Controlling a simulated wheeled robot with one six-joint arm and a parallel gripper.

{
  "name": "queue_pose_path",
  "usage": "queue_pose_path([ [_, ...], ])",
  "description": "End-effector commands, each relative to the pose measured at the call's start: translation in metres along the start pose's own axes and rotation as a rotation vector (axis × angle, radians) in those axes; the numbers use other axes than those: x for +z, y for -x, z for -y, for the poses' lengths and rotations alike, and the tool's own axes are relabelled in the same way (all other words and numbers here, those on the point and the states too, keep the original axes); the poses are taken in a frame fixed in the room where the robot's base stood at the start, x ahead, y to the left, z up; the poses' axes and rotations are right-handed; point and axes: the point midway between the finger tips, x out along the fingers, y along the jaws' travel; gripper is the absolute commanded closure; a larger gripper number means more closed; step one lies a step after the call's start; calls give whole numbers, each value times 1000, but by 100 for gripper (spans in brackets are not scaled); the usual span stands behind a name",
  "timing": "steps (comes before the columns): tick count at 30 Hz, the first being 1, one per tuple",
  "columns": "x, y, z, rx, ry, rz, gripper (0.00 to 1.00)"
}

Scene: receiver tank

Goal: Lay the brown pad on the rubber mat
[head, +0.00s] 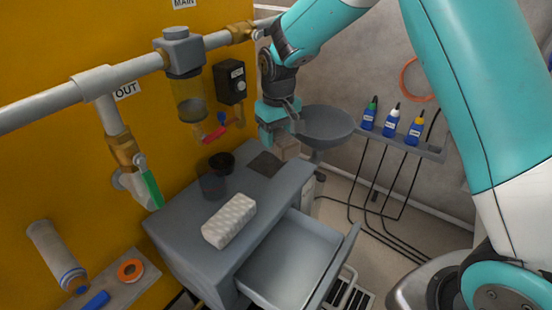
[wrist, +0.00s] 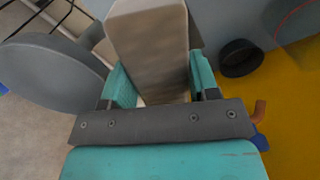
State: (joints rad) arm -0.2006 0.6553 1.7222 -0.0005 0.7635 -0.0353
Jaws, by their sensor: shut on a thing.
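The brown pad (head: 287,148) is a tan-brown block held by my gripper (head: 279,136) above the back right part of the grey cabinet top. In the wrist view the pad (wrist: 150,42) stands out between the two teal fingers of my gripper (wrist: 157,78), which are shut on its sides. The rubber mat (head: 263,165) is a dark flat square on the cabinet top, just left of and below the pad in the head view. The pad appears to be above the top; the exact gap cannot be told. The mat cannot be made out in the wrist view.
The drawer (head: 295,262) is open. Pipes and a filter (head: 187,92) hang on the yellow wall.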

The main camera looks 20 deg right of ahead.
Motion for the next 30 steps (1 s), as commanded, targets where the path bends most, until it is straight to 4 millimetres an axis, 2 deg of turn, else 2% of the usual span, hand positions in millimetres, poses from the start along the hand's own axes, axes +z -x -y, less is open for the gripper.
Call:
queue_pose_path([
  [3,-2,-16,1,0,-1,3,71],
  [10,-2,-31,1,0,-1,3,71],
  [15,-2,-62,1,0,0,4,71],
  [18,-5,-73,2,0,0,-1,71],
  [29,-6,-73,2,0,-1,1,71],
  [30,-6,-74,2,0,-1,1,43],
])
